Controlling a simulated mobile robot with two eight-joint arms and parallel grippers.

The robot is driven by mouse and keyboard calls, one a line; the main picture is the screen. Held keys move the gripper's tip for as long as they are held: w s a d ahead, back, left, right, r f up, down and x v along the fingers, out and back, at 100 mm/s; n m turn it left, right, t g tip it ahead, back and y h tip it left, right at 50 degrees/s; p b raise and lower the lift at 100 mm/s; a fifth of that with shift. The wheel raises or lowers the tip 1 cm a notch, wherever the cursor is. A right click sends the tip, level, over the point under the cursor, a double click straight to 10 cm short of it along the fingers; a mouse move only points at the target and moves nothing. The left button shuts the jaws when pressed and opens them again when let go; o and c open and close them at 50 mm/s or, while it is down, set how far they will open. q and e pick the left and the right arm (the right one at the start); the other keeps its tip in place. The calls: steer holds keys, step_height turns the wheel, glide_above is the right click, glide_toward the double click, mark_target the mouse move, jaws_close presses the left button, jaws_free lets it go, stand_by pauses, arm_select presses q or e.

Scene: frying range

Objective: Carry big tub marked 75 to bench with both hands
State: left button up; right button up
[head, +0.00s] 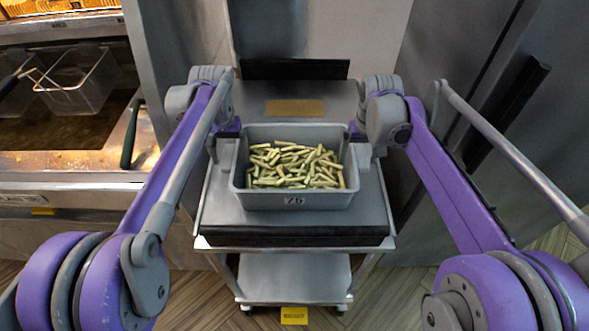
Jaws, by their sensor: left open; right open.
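The big grey tub (262,201), marked 75 on its front wall, stands level on a steel-topped wheeled cart in the middle of the head view. It is filled with many green-yellow stick-shaped pieces (295,165). My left gripper (233,140) is open at the tub's left side, near its upper rim. My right gripper (358,138) is open at the tub's right side, near its upper rim. The arm ends partly hide the fingertips, so I cannot tell whether they touch the tub.
The cart (295,240) has a dark front edge and a lower shelf. A fryer (70,160) with a wire basket (78,82) and a green-handled tool (131,135) is at the left. A tall grey cabinet (480,90) with a dark handle stands at the right. A yellow label (294,315) is on the floor.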

arm_select(q)
jaws_close()
arm_select(e)
jaws_close()
stand_by(0.4)
